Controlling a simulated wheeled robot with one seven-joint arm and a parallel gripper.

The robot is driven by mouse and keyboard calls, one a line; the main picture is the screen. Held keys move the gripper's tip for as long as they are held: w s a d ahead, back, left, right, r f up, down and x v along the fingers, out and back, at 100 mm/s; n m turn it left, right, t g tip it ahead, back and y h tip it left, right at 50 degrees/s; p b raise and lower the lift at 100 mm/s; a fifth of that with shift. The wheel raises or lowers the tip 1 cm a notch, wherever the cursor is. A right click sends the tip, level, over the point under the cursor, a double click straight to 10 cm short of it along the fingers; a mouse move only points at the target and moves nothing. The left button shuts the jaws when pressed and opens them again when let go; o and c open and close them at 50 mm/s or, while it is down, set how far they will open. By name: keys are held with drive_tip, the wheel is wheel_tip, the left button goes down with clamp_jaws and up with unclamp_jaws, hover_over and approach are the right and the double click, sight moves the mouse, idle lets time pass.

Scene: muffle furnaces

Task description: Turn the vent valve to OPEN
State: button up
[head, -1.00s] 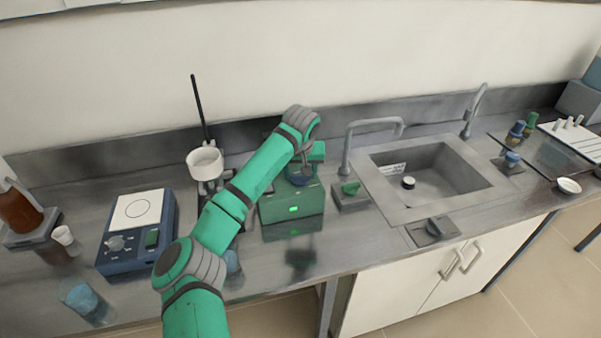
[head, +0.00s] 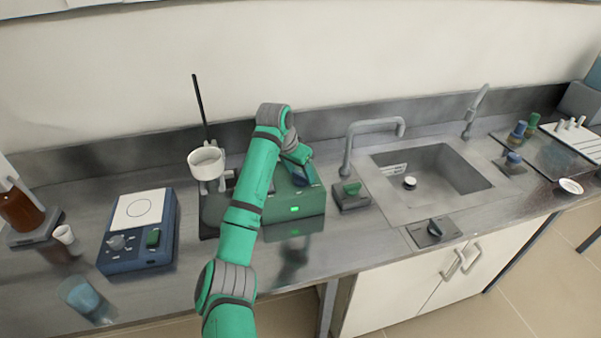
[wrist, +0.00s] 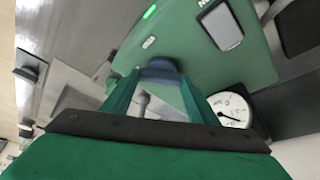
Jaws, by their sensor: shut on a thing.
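A green box (head: 310,208) with a lit green lamp stands on the bench, left of the sink. My gripper (wrist: 158,76) is over its top, with its green fingers shut on a dark blue knob (wrist: 160,65), which I take to be the vent valve. In the head view my arm's end comes down on the box from above and covers part of its top. The fingers hide most of the knob, and I cannot read its position or any OPEN mark. A screen (wrist: 222,27) is on the box's top face.
A white dial gauge (wrist: 232,108) shows beside my fingers. A blue hotplate (head: 140,250) and a stand with a white ring (head: 206,160) are to the left. A small block with a green knob (head: 351,190), a tap (head: 372,128) and the sink (head: 435,168) are to the right.

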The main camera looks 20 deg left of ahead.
drive_tip(key=m+h, duration=0.1)
drive_tip(key=m, duration=0.2)
drive_tip(key=shift+w+m+g, duration=0.1)
drive_tip(key=shift+m+g, duration=0.2)
drive_tip(key=shift+g, duration=0.1)
drive_tip(key=shift+a+m+g+h, duration=0.1)
drive_tip(key=shift+m+g+h, duration=0.45)
drive_tip(key=shift+m, duration=1.35)
drive_tip(key=shift+w, duration=0.1)
drive_tip(key=o, duration=1)
drive_tip(key=shift+o, duration=0.2)
drive_tip(key=v, duration=1)
drive_tip(key=shift+a+r, duration=0.25)
drive_tip(key=shift+r, duration=0.1)
